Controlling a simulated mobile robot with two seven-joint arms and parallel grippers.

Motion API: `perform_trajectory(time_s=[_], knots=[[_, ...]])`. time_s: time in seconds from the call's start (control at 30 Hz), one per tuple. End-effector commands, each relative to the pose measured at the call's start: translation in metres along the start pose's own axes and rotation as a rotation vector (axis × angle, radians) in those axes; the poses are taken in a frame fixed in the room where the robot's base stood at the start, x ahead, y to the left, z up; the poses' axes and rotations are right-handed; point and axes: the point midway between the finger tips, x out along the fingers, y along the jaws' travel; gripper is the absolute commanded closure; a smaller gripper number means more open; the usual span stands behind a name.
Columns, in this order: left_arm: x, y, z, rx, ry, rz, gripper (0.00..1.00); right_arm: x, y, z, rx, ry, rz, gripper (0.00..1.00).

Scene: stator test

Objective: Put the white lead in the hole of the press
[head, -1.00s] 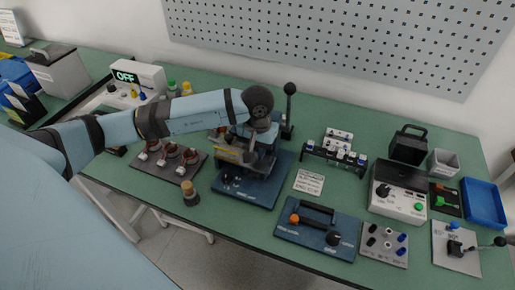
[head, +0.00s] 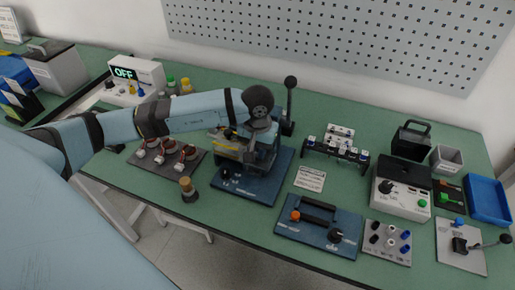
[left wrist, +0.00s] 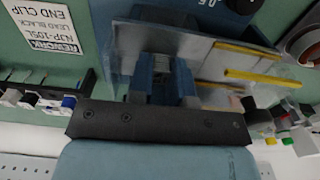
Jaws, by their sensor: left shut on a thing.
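The press (head: 250,185) has a dark blue base and an upright lever with a black knob (head: 290,82). In the head view my left gripper (head: 232,147) is over the press, and my wrist covers much of it. The left wrist view shows my left gripper (left wrist: 162,85) close against blue and grey press parts with yellow strips (left wrist: 255,78). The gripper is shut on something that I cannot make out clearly. I cannot pick out the white lead or the hole of the press in either view. My right gripper is not in view.
A dark tray with several copper-wound stators (head: 168,153) is left of the press. A small brown-topped post (head: 187,186) stands in front. A label card (head: 310,178) and a rack of connectors (head: 336,149) are to the right. Green table shows between them.

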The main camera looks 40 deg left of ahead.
Motion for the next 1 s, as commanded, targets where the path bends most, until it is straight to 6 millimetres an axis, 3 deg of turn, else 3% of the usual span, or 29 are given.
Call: perform_trajectory(time_s=[0.03,0.17,0.2,0.33,0.63,0.8,1.0], knots=[[0.004,0.000,0.000,0.000,0.000,0.000,1.00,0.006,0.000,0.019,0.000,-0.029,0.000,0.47],[0.004,0.000,0.000,0.000,0.000,0.000,1.00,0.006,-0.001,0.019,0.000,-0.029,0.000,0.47],[0.004,0.000,0.000,0.000,0.000,0.000,0.80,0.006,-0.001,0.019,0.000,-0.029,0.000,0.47],[0.004,0.000,0.000,0.000,0.000,0.000,0.52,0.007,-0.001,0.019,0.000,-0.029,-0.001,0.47],[0.005,0.000,0.000,0.000,0.000,0.000,0.52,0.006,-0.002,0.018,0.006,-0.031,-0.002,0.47],[0.004,0.000,0.000,0.000,-0.001,0.000,0.52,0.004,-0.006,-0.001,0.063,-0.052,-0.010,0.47],[-0.044,0.000,-0.001,0.001,0.006,0.001,0.52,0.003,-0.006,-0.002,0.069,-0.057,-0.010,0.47]])
